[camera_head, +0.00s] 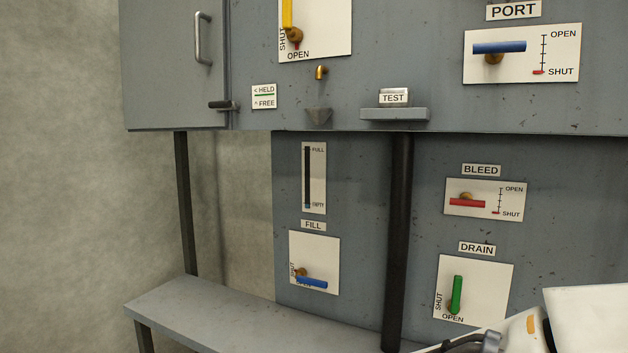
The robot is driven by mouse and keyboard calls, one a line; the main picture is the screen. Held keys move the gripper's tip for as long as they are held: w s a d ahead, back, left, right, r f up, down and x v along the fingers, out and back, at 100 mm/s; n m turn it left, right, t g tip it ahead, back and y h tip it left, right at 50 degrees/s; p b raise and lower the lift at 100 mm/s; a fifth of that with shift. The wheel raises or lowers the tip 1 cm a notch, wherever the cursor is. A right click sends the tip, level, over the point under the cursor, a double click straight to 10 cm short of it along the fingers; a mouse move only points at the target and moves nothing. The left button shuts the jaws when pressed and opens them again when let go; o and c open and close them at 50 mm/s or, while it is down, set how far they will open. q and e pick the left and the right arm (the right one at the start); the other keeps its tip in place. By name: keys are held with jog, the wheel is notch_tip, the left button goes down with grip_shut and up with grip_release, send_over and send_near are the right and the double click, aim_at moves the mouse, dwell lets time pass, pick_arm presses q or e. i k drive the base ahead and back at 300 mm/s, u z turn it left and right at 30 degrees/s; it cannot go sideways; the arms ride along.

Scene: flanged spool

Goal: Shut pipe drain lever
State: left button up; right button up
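The DRAIN lever (456,294) has a green handle on a white plate (491,282) at the lower right of the grey panel. The handle stands upright, alongside the word SHUT on the plate's left side. The word OPEN is printed along the bottom. A DRAIN label (477,248) sits just above the plate. My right arm comes in at the bottom right corner, below and right of the plate, and does not appear to touch the lever. Dark parts at its end are cut off by the bottom edge, so its fingers cannot be made out. My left gripper is out of view.
The BLEED lever (467,203) with a red handle is above DRAIN. The FILL lever (312,283) is blue, left of a dark vertical post (398,230). A blue PORT lever (499,47) and yellow lever (287,13) are higher. A grey bench (215,305) runs below.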

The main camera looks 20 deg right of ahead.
aim_at(453, 305)
jog(key=z, duration=1.2)
jog(key=k, duration=0.65)
jog(key=u, duration=0.45)
jog(key=i, duration=1.2)
jog(key=z, duration=0.65)
